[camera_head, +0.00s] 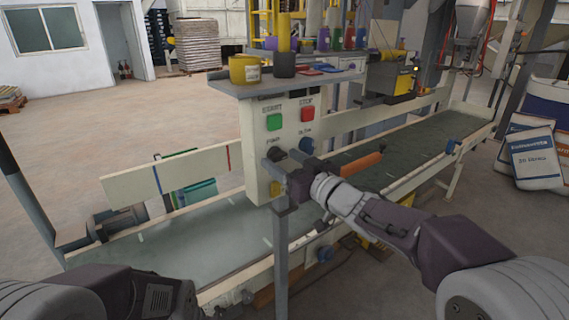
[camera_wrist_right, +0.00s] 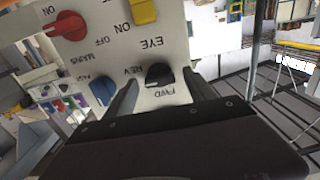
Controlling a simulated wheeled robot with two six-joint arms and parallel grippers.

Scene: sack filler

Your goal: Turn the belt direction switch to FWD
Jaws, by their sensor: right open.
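The belt direction switch is a black knob (camera_wrist_right: 160,74) on the pale control panel (camera_head: 256,155). In the right wrist view its labels appear upside down, with FWD below the knob and REV to its left. I cannot tell surely which label its pointer faces. My right gripper (camera_wrist_right: 160,80) is open, with one finger on each side of the black knob. I cannot tell whether the fingers touch it. In the head view the right gripper (camera_head: 287,165) is at the panel front and partly covers its lower part. Of my left arm only links show at lower left.
A blue knob (camera_wrist_right: 103,89), a red MAIN knob (camera_wrist_right: 67,26) and a yellow EYE switch (camera_wrist_right: 144,11) are close by. A green START button (camera_head: 274,122) and red STOP button (camera_head: 307,114) are above.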

